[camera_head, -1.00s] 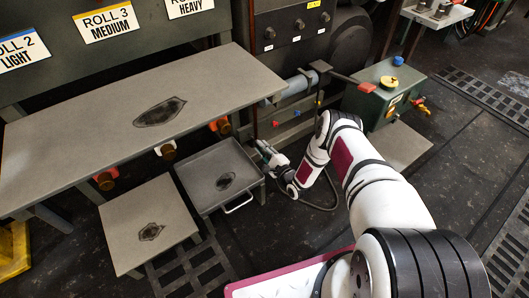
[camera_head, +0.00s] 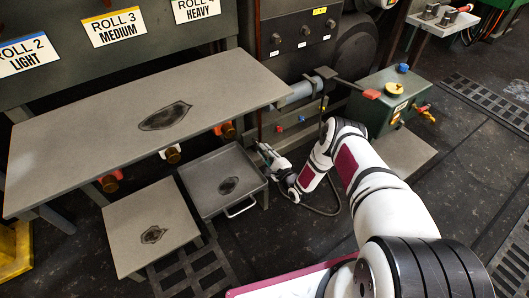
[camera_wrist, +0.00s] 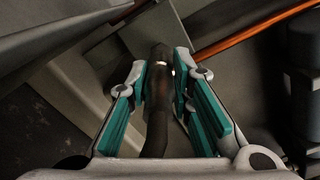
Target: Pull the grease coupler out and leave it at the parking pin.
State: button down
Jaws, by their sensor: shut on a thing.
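My gripper (camera_head: 267,153) is low beside the grey tray stand, under the front of the machine. In the wrist view my gripper (camera_wrist: 160,72) has its teal-padded fingers closed on both sides of a dark cylindrical piece with a bright metal ring, which I take for the grease coupler (camera_wrist: 157,105). A dark hose (camera_head: 330,213) loops from near my wrist across the floor. The coupler is too small to make out in the head view, and whether it is seated on a fitting cannot be told. I cannot identify the parking pin for certain.
The tray (camera_head: 255,183) stands close left of my gripper, with a long grey table (camera_head: 90,125) above it. Small red and blue knobs (camera_head: 301,118) are on the machine behind. A green box (camera_head: 375,108) stands to the right. The floor in front is partly open.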

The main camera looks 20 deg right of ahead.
aim_at(269, 158)
jog(key=shift+x, duration=1.1)
dwell(0.4)
jog(key=c, duration=1)
grip_release()
jog(key=shift+o, duration=0.2)
jog(key=shift+s+d, duration=0.1)
jog(key=shift+s, duration=0.05)
jog(key=shift+p+v, duration=0.85)
jog(key=shift+v, duration=2.55)
jog(key=shift+s, duration=0.1)
